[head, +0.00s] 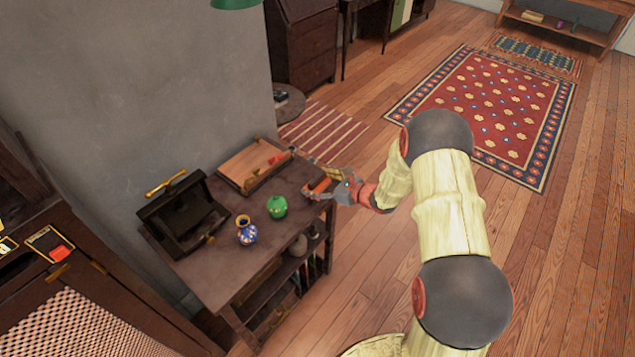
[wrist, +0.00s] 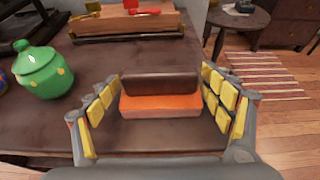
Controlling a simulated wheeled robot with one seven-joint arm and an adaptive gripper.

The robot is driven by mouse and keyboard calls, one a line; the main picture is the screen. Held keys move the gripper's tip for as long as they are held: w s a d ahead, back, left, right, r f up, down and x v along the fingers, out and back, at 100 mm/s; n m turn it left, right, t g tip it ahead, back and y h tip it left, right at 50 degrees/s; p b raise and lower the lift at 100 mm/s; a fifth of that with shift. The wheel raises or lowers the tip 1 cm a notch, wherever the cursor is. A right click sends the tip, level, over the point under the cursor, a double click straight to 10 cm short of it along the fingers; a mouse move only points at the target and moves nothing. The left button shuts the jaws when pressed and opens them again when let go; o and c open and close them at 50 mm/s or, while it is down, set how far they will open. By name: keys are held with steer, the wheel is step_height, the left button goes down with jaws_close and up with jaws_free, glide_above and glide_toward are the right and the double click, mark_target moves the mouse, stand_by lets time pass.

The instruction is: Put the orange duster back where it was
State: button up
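The orange duster (wrist: 160,104), a block with a dark brown upper part and an orange lower part, lies between the fingers of my gripper (wrist: 161,84) in the wrist view. The yellow-padded fingers stand wide, one on each side, very near its ends. I cannot tell whether the pads press on it. In the head view my gripper (head: 322,184) is at the right end of the dark table (head: 222,276), with the orange of the duster (head: 318,187) showing between the fingers. Whether the duster rests on the table or is slightly raised is unclear.
A green lidded pot (head: 277,207) and a blue patterned vase (head: 246,232) stand on the table. A wooden box (head: 250,162) with a red item on it is at the back. A black case (head: 182,212) sits left. Open floor lies right.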

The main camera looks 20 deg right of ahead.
steer(key=shift+o, duration=1.2)
steer(key=shift+r, duration=0.25)
steer(key=p+v, duration=0.4)
steer(key=v, duration=0.8)
steer(key=s+a+r+n+g, duration=0.4)
steer(key=s+a+r+n, duration=0.35)
steer(key=r, duration=0.25)
steer(key=s+a+r+n+g, duration=0.3)
steer(key=s+a+r+n, duration=0.4)
steer(key=r+n, duration=0.15)
steer(key=s+d+r+n+h, duration=0.4)
steer(key=s+r+n, duration=0.1)
steer(key=s, duration=0.3)
steer(key=s+d+r+n+t+h, duration=0.1)
steer(key=s+d+r+n+h, duration=0.3)
steer(key=s, duration=0.5)
step_height(320, 180, up, 3)
steer(key=n, duration=0.3)
steer(key=shift+s+f+n+t, duration=0.15)
steer(key=shift+f+n+t, duration=0.15)
steer(key=shift+n, duration=0.1)
